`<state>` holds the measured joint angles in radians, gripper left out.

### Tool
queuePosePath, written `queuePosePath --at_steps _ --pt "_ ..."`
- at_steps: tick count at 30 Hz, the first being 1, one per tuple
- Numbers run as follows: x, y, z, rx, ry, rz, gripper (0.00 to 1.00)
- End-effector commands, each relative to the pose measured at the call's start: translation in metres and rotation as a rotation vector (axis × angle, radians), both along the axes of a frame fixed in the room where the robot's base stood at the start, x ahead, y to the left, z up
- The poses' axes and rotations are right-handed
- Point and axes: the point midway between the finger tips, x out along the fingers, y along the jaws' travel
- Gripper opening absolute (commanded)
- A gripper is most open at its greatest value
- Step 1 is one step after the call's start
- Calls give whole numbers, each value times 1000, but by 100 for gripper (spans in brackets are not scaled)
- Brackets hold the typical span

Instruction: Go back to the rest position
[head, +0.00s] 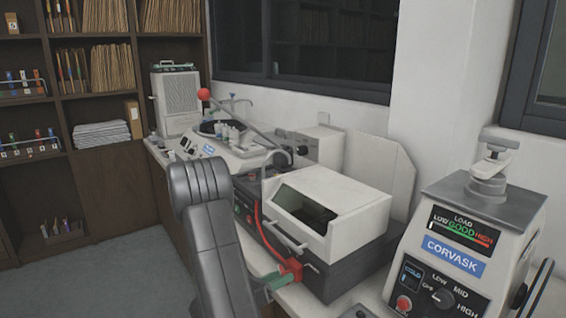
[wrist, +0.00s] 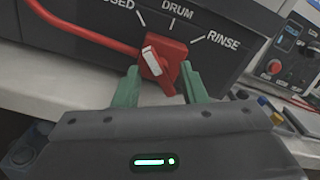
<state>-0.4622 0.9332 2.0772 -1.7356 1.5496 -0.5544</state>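My gripper (wrist: 160,88) has two green fingers, spread apart. They stand on either side of a red selector valve (wrist: 168,62) on the dark front of a machine, and a gap shows between the fingers and the valve. The valve's white-tipped lever tilts up and left, toward the side of the CLOSED mark. DRUM and RINSE marks are above and to the right. In the head view the red valve (head: 291,268) is at the low front corner of the white-lidded machine (head: 330,205). My grey arm reaches down left of it, and a green finger shows beside the valve.
A red hose (wrist: 85,35) runs to the valve. A CORVASK mounting press (head: 460,250) stands on the bench to the right. A polishing machine (head: 228,145) with a red-knobbed lever is behind. Shelves (head: 95,90) line the left wall. Open floor (head: 120,275) lies at left.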

Motion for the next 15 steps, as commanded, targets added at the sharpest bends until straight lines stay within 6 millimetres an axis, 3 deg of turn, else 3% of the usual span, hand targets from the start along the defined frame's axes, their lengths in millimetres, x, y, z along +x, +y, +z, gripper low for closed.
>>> queuePosePath --at_steps 15 --pt "0 0 -2 286 -392 0 38"
